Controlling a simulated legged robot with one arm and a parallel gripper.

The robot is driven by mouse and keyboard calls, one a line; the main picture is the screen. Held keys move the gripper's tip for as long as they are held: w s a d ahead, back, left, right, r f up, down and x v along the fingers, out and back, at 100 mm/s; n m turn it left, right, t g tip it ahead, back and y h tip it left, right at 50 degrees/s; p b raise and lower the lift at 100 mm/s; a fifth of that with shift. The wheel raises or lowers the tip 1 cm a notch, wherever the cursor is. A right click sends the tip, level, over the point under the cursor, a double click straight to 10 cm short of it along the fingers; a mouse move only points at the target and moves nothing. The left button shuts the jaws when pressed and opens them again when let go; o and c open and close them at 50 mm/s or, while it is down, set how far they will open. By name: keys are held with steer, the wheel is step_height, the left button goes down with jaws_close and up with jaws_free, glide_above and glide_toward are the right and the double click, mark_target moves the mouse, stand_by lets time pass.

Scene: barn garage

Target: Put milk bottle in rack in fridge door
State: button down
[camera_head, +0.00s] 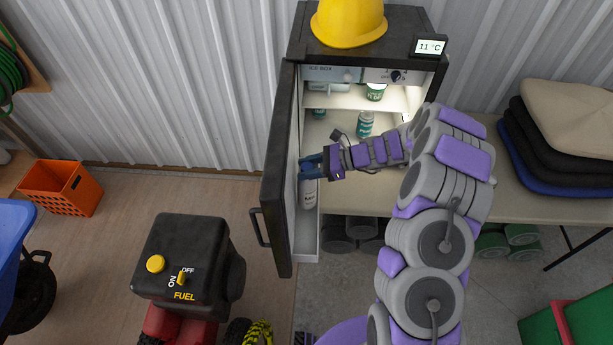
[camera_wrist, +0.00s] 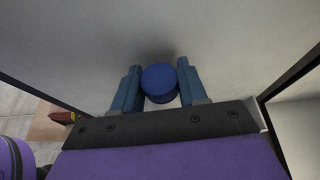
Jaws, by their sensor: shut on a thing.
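The milk bottle (camera_head: 308,194) is upright and pale with dark lettering, at the inner side of the open fridge door (camera_head: 283,170). Its blue cap (camera_wrist: 159,83) shows in the wrist view between the two blue fingers. My gripper (camera_head: 311,165) is shut on the bottle near its top; it also shows in the wrist view (camera_wrist: 158,88). The white door rack (camera_head: 306,236) is low on the door's inner face, around or just behind the bottle's lower end. I cannot tell whether the bottle's base touches the rack floor.
The small fridge stands on a table (camera_head: 465,195). A can (camera_head: 365,124) and a cup (camera_head: 376,91) are on its shelves. A yellow hard hat (camera_head: 348,22) lies on top. Folded cushions (camera_head: 565,130) are at right. A black-and-red machine (camera_head: 190,265) stands left of the door.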

steer(key=shift+a+f+b, duration=0.2)
steer(key=shift+f+b, duration=0.25)
steer(key=shift+f, duration=1.65)
steer(key=c, duration=0.6)
jaws_free()
steer(key=p+v, duration=0.1)
steer(key=v, duration=1.1)
steer(key=shift+d+p, duration=0.15)
steer(key=shift+p, duration=0.15)
